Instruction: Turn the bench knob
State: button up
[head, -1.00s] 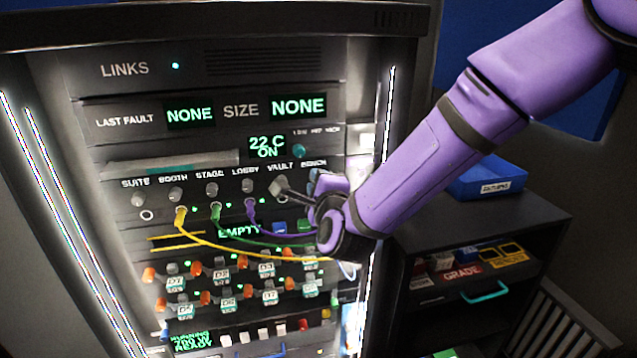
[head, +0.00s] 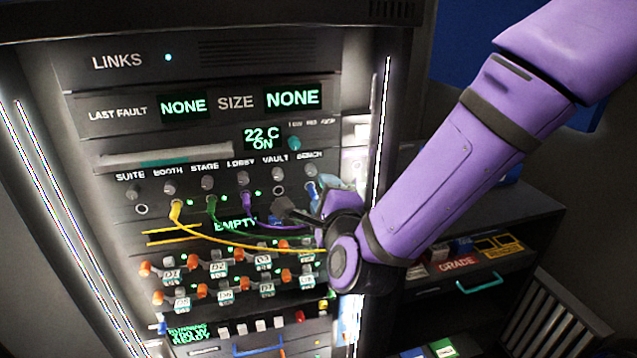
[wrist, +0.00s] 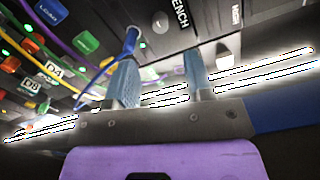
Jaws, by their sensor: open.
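The bench knob (head: 310,169) is a small grey knob under the BENCH label, at the right end of the upper knob row. In the wrist view the knob (wrist: 160,22) shows near the top, beside the BENCH lettering. A blue cable plug (wrist: 130,41) sits just left of it. My gripper (wrist: 160,58) is open and empty, its two blue-grey fingers pointing at the panel. The knob lies ahead of the gap between the fingertips, apart from them. In the head view my gripper (head: 327,184) is just below and right of the knob, its fingers partly hidden.
Yellow, green and purple cables (head: 245,222) hang from jacks left of my gripper. Orange-ended switches (head: 213,257) fill the rows below. A bright vertical light strip (head: 381,125) edges the rack at right. A dark shelf unit (head: 520,215) stands beyond it.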

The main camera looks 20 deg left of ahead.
jog(key=shift+v, duration=1.35)
